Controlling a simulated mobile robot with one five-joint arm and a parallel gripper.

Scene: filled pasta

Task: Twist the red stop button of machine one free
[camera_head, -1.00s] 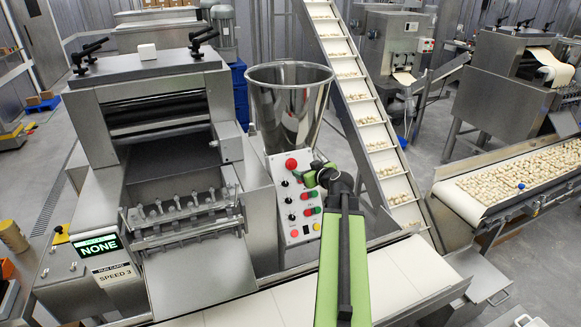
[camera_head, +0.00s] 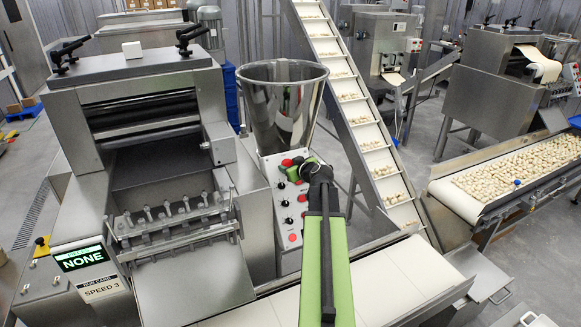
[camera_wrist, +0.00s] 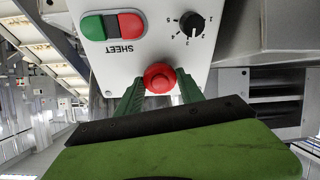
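The red stop button (camera_head: 287,162) sits at the top of machine one's white control panel (camera_head: 286,225). In the wrist view the round red button (camera_wrist: 160,78) shows between the two green fingers of my gripper (camera_wrist: 160,88). One finger is on each side of it, with a narrow gap at most; I cannot tell whether they touch it. In the head view my gripper (camera_head: 293,169) is at the button and partly covers it. The gripper is open.
A green and red switch (camera_wrist: 112,25) labelled SHEET and a black dial (camera_wrist: 192,22) lie close to the button. A steel hopper (camera_head: 282,105) stands just behind the panel. A white belt (camera_head: 395,275) runs below my arm. The display (camera_head: 82,257) reads NONE.

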